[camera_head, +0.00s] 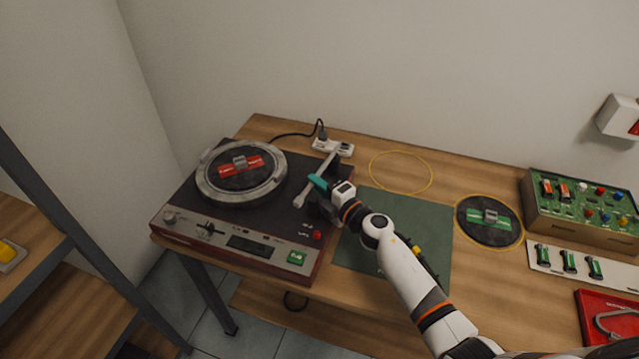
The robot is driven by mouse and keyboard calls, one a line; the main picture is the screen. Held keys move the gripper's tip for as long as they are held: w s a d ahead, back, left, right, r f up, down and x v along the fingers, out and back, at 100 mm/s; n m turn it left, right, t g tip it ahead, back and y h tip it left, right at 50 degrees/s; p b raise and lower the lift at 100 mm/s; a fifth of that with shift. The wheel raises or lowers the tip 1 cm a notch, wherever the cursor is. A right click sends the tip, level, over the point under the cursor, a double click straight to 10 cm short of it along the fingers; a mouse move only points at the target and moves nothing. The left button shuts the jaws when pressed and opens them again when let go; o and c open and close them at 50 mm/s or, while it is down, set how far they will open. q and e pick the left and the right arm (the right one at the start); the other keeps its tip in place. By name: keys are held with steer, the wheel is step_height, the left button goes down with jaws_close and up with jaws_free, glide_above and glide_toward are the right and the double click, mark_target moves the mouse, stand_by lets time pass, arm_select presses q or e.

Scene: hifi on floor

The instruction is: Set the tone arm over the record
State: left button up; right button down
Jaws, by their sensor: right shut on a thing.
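The turntable (205,217) stands at the left of the wooden table. A black record with a red label (233,181) lies on its round platter (203,185). The grey tone arm (305,192) lies to the right of the platter, clear of the record, slanting from the back right toward the front. My right gripper (318,183) is at the tone arm, its teal finger touching or overlapping it, and is shut on it. The rest of the fingers is hidden behind the gripper's body. My left gripper is not in the view.
A green mat (425,222) lies under my right arm. A second black record with a green label (489,217) lies to its right, near a green circuit board box (590,205) and a red tray (592,302). A power strip (334,147) sits behind the turntable. A yellow-ringed spot (370,172) is empty.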

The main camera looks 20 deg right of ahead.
steer(key=c, duration=1.5)
jaws_free()
steer(key=shift+o, duration=0.2)
steer(key=shift+s, duration=0.1)
steer(key=v, duration=1.2)
steer(key=shift+b, duration=0.3)
steer(key=shift+d, duration=0.1)
steer(key=shift+c, duration=0.5)
